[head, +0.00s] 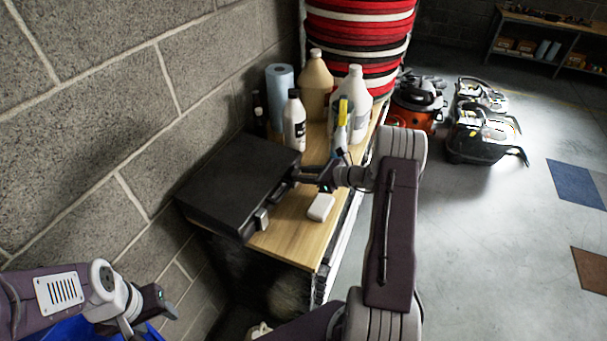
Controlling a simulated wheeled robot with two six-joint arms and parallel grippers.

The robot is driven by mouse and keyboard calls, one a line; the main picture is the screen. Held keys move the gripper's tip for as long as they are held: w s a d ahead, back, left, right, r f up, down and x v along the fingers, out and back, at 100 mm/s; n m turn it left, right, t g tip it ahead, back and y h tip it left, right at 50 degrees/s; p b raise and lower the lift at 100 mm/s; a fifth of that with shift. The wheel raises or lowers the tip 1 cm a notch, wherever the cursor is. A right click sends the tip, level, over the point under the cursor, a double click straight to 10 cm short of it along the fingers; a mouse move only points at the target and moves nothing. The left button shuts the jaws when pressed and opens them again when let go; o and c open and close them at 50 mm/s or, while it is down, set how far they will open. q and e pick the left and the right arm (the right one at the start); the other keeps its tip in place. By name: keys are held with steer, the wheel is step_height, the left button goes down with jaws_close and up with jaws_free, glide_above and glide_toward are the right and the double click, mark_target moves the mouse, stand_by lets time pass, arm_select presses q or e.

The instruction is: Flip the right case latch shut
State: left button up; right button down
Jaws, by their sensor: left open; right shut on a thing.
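A black case (232,182) lies with its lid down on the wooden bench top, against the block wall. One latch (261,219) shows on its front edge toward the near corner. My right gripper (297,178) reaches in from the right and is shut at the case's front edge, on the right case latch. The gripper hides most of that latch, so its exact angle cannot be told. My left gripper (168,303) is open and empty at the lower left, well below and apart from the case.
A white block (321,207) lies on the bench (290,238) just in front of my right gripper. Bottles (295,122), jugs (316,85), a spray bottle (341,128) and a blue roll (280,90) stand behind the case. Floor at right is open beyond the machines (483,135).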

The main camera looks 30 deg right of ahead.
steer(key=shift+w+a+r+g+p, duration=0.2)
steer(key=shift+w+r+g+p, duration=0.1)
steer(key=shift+r+p, duration=0.25)
steer(key=shift+w+a+h+p, duration=0.15)
steer(key=shift+h+p, duration=0.25)
steer(key=shift+w+f+g, duration=0.15)
steer(key=shift+g, duration=0.35)
steer(key=shift+f, duration=0.1)
steer(key=c, duration=1)
jaws_free()
steer(key=shift+c, duration=0.2)
